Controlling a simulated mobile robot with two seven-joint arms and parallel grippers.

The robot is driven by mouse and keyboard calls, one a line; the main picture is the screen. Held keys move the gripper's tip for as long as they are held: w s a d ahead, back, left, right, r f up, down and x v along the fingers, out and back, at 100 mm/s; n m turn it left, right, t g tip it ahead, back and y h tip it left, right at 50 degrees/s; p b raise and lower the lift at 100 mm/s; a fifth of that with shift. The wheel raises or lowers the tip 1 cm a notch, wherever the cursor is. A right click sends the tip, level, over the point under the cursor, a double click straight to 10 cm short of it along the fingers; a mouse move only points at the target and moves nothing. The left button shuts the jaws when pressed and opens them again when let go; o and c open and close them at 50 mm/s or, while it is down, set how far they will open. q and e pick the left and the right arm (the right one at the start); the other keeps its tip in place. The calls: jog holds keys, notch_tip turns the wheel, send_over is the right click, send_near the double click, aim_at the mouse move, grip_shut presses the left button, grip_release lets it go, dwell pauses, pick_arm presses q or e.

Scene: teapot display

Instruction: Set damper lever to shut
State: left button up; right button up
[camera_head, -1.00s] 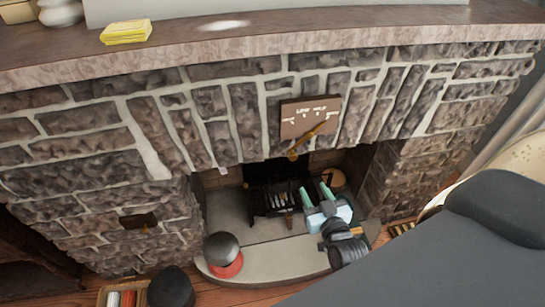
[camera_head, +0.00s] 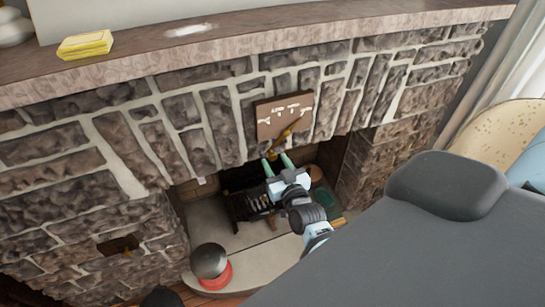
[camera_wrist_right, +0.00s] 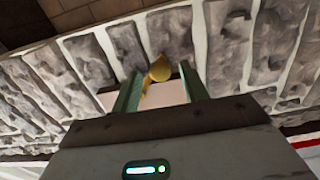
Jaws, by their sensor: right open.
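A brass damper lever (camera_head: 284,141) hangs from a brown plate (camera_head: 284,112) with white lettering, on the stone front above the firebox. It slants down to the left, and its lower end is close to my fingers. My right gripper (camera_head: 275,160) is open, its two green fingers pointing up just below the lever. In the right wrist view, the lever's rounded brass end (camera_wrist_right: 160,68) appears between the open fingers, with the pale plate (camera_wrist_right: 165,94) behind. I cannot tell whether a finger touches it. My left gripper is not in view.
A black grate (camera_head: 247,207) stands in the firebox below. A dark round object on a red base (camera_head: 215,275) sits on the pale hearth (camera_head: 245,262). A smaller brown plate (camera_head: 118,245) is on the stone at left. The mantel (camera_head: 230,50) overhangs above, with a yellow stack (camera_head: 85,45) on it.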

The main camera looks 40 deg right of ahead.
jog(key=shift+x, duration=1.45)
